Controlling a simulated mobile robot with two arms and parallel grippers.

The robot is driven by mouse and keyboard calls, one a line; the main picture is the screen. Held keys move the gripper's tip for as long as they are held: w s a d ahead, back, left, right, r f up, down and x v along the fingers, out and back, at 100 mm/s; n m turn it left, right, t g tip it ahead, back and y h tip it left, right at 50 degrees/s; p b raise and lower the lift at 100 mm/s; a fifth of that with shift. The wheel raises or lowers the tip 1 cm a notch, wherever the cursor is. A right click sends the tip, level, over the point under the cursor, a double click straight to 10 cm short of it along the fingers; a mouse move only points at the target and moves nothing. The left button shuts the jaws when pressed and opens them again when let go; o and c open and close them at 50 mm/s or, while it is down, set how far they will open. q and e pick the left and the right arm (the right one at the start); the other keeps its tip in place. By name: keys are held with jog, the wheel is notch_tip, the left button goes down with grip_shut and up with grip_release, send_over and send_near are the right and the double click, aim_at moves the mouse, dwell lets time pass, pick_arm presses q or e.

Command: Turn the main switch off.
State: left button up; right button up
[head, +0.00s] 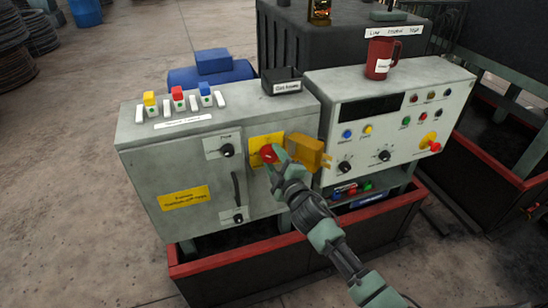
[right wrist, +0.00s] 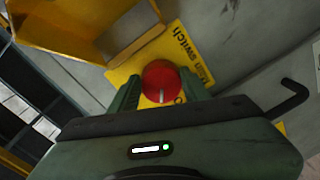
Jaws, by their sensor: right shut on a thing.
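The main switch is a round red knob (head: 268,153) on a yellow plate (head: 258,142) on the front of the grey cabinet. In the right wrist view the red knob (right wrist: 161,82) has a pale mark at its lower middle, and the yellow plate (right wrist: 181,47) reads "Main switch". My right gripper (head: 274,160) is at the knob, and in the right wrist view its two green fingers (right wrist: 160,92) are shut on the knob, one on each side. The fingers partly hide the plate. My left gripper is not in view.
A yellow open guard (head: 309,151) sticks out right beside the knob. A black handle (head: 237,190) and black dials (head: 227,150) are on the cabinet front. A control panel (head: 390,125) with a red mug (head: 380,58) on top stands to the right.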

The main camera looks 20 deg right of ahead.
jog(key=n, duration=0.3)
jog(key=shift+r+p, duration=0.15)
jog(key=shift+p, duration=0.15)
jog(key=shift+n+h, duration=0.3)
jog(key=shift+n, duration=1.6)
jog(key=o, duration=1.4)
jog(key=shift+c, duration=0.2)
jog(key=shift+s, duration=0.15)
jog(key=s, duration=0.7)
jog(key=shift+s+r, duration=0.25)
jog(key=shift+d+f, duration=0.1)
